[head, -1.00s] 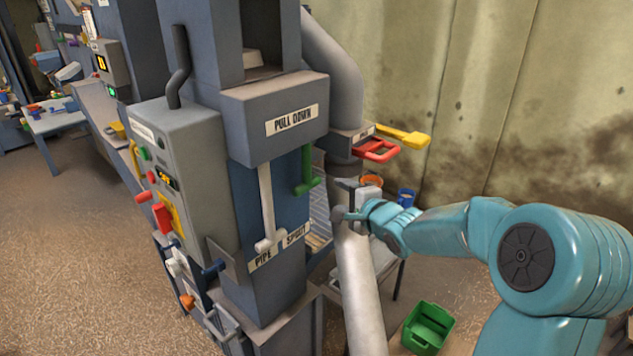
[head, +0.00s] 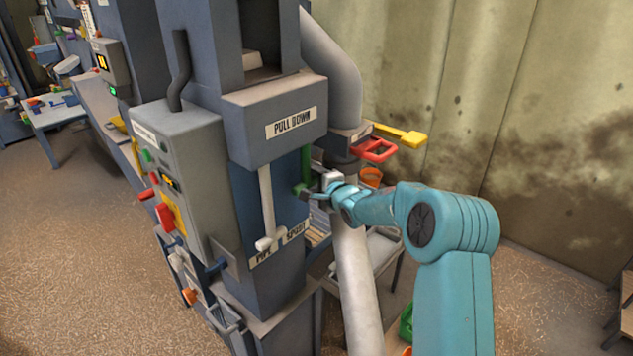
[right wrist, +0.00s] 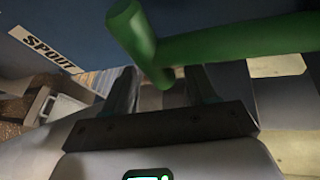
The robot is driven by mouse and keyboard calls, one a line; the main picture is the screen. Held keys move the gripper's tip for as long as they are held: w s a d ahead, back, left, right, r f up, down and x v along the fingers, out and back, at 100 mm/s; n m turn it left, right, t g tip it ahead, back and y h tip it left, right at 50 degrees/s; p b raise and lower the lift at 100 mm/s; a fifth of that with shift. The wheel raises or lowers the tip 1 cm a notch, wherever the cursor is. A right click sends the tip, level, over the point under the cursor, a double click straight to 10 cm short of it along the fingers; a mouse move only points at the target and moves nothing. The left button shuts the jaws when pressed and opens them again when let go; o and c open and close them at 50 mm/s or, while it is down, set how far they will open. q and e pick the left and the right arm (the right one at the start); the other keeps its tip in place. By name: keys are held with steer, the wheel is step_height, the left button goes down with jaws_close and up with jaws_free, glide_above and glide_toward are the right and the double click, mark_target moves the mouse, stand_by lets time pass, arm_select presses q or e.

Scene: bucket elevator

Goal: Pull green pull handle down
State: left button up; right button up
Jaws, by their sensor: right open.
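The green pull handle (head: 305,170) hangs from the box marked PULL DOWN, on the right of the blue column. In the right wrist view the green handle (right wrist: 215,40) is large and close, with a vertical bar and a crosswise grip. My right gripper (head: 314,193) is at the handle's lower end. In the right wrist view my right gripper (right wrist: 160,85) has its two fingers spread apart, with the handle in front of and partly between the tips. Whether they touch cannot be told. My left gripper is not in view.
A white pull handle (head: 266,205) hangs left of the green one. A grey pipe (head: 357,280) runs down beside my right arm. A control box (head: 185,175) stands at the left.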

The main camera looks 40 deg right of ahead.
jaws_close()
step_height(320, 180, down, 11)
steer(key=b, duration=0.7)
steer(key=shift+r, duration=0.15)
steer(key=shift+s, duration=0.1)
steer(key=shift+c, duration=1.1)
jaws_free()
steer(key=shift+o, duration=1.1)
steer(key=shift+d, duration=0.1)
steer(key=b+v, duration=0.3)
steer(key=v, duration=1.3)
